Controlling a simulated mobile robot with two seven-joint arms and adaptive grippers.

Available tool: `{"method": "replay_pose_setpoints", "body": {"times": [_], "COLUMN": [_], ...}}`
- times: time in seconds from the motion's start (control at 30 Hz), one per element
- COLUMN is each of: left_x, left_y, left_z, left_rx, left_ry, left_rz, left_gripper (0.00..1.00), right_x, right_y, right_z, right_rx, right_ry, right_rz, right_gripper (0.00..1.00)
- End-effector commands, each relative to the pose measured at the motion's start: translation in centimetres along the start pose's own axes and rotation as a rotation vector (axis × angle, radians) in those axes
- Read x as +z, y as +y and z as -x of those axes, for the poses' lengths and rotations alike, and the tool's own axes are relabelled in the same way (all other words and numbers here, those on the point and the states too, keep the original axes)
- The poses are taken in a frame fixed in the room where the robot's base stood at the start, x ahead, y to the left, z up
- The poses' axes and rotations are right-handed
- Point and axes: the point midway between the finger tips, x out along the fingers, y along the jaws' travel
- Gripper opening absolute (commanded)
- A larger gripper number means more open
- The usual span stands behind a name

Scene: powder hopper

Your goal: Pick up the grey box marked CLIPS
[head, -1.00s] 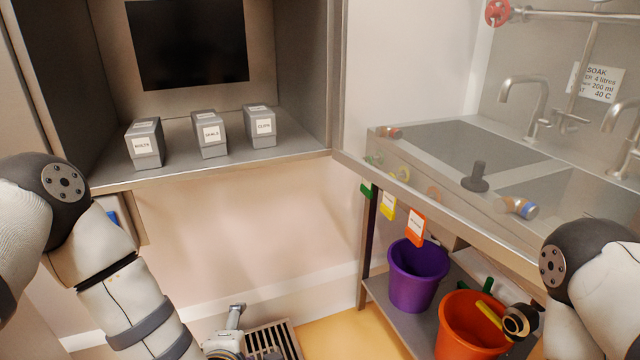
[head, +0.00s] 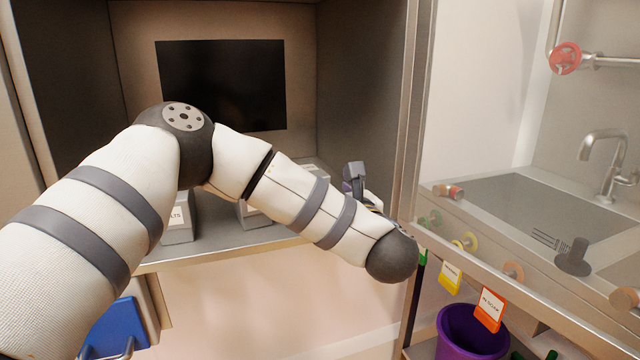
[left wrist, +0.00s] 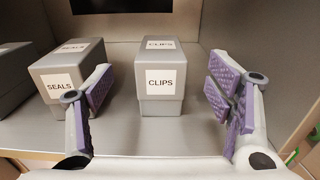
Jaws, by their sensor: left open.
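The grey CLIPS box (left wrist: 160,100) stands upright on the cupboard shelf, its white label facing the left wrist camera. My left gripper (left wrist: 159,84) is open and empty, with purple pads left and right of the box. The box looks a little beyond the fingers; no contact shows. In the head view my left arm hides most of the box, and only part of my left gripper (head: 355,178) shows past the forearm. My right gripper is out of view.
The grey SEALS box (left wrist: 68,78) stands close left of CLIPS, near my left finger. Another grey box (head: 178,222) stands further left. The cupboard's right wall (head: 362,90) is close to the gripper. A sink (head: 540,205) lies to the right.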

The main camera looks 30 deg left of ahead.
Motion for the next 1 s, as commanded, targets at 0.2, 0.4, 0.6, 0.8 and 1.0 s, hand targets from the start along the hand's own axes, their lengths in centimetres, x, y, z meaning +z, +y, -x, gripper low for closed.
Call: {"method": "replay_pose_setpoints", "body": {"times": [0.2, 0.4, 0.6, 0.8, 1.0], "left_x": [-0.3, -0.3, -0.3, -0.1, -0.1], "left_y": [0.0, -0.1, -0.2, -0.2, -0.2], "left_z": [-4.7, -7.7, -10.7, -10.9, -10.9], "left_rx": [0.002, 0.001, -0.002, -0.004, -0.004], "left_ry": [0.002, 0.000, 0.001, 0.000, 0.000], "left_rz": [-0.005, -0.005, -0.007, -0.005, -0.005], "left_gripper": [0.74, 0.74, 0.74, 0.74, 0.33], "right_x": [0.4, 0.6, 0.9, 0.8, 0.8], "right_y": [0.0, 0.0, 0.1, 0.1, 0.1], "right_z": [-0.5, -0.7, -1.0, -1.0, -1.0], "right_rx": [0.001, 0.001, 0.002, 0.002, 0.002], "right_ry": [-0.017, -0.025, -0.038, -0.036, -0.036], "right_rz": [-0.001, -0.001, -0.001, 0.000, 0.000], "right_gripper": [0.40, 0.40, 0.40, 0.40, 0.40]}}
